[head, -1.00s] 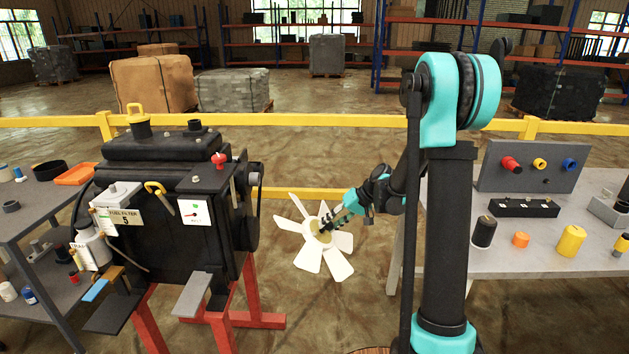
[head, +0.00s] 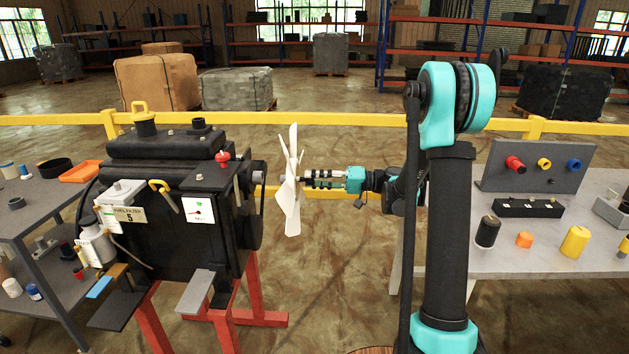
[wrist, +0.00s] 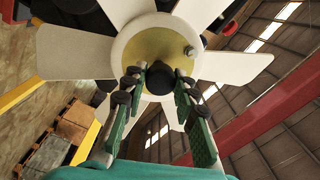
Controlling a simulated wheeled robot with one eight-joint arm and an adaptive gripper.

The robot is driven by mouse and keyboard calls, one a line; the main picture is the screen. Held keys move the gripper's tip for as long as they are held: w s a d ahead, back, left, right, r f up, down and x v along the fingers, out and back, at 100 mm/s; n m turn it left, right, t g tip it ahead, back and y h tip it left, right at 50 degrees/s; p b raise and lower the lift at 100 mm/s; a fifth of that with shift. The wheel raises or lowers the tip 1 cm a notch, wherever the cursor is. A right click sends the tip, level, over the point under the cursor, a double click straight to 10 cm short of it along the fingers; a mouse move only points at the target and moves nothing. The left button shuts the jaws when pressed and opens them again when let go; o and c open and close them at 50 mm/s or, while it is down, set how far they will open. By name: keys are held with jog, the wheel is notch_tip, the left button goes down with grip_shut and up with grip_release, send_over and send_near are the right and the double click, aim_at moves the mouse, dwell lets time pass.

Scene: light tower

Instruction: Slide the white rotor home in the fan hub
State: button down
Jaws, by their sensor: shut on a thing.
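The white rotor (head: 288,193) is held upright and edge-on in the head view, just right of the black engine block (head: 170,220). My gripper (head: 305,180) reaches in level from the right and is shut on the rotor's dark centre knob. In the wrist view my gripper's fingers (wrist: 157,82) close around that black knob, in front of the brass-coloured disc on the white rotor (wrist: 227,68). A gap shows between the rotor and the engine's right side (head: 254,200). The fan hub itself cannot be made out clearly; the rotor hides what lies behind it in the wrist view.
The engine stands on a red frame (head: 255,319). A grey side table (head: 40,225) with bottles and an orange tray (head: 82,171) is at the left. A workbench (head: 540,258) with coloured parts is at the right. A yellow rail (head: 350,119) runs behind.

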jog(key=shift+y, duration=0.4)
jog(key=shift+w+a, duration=0.1)
jog(key=shift+a, duration=2.2)
jog(key=shift+w+a, duration=0.1)
jog(key=shift+a, duration=1.6)
jog(key=c, duration=1.1)
grip_release()
jog(key=shift+d, duration=0.15)
